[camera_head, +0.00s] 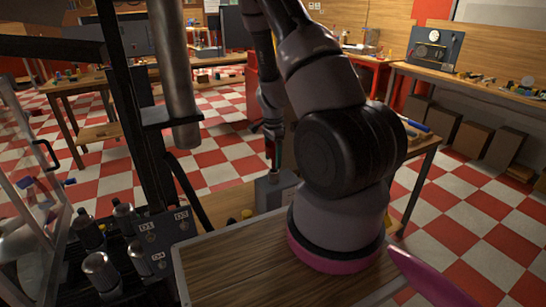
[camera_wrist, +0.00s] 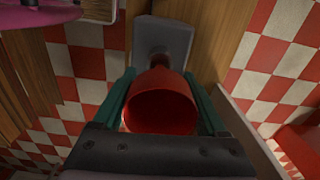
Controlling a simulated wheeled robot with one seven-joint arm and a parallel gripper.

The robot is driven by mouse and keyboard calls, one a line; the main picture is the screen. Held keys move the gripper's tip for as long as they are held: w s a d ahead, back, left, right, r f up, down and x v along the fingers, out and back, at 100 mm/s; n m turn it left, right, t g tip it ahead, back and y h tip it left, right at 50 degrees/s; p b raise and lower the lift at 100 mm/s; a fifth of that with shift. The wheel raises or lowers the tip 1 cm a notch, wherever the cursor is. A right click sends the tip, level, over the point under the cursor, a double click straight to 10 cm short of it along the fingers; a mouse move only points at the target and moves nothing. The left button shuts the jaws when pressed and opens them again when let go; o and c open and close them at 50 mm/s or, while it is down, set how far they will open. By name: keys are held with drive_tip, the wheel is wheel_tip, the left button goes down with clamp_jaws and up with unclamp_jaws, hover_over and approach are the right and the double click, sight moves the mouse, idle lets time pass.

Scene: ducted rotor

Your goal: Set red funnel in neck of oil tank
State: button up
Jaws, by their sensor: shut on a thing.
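The red funnel (camera_wrist: 160,108) is between the two green fingers of my gripper (camera_wrist: 159,78) in the wrist view, its wide mouth facing the camera. My gripper is shut on it. The grey oil tank (camera_wrist: 172,36) lies just beyond the funnel in that view. In the head view the oil tank (camera_head: 277,190) is a small grey box on a wooden bench, and my gripper (camera_head: 274,155) points down just above it. The funnel's spout and the tank's neck are hidden or too small to make out, so I cannot tell whether they touch.
Dark bottles (camera_head: 124,214) and a metal frame with a panel (camera_head: 166,238) are at the left front. Workbenches (camera_head: 440,75) line the back and right. The checkered floor between them is largely clear.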

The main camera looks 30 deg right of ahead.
sight(273, 144)
drive_tip(key=shift+f, duration=2.7)
drive_tip(key=o, duration=1.3)
drive_tip(key=shift+c, duration=0.2)
wheel_tip(273, 144, up, 11)
drive_tip(key=shift+f, duration=0.1)
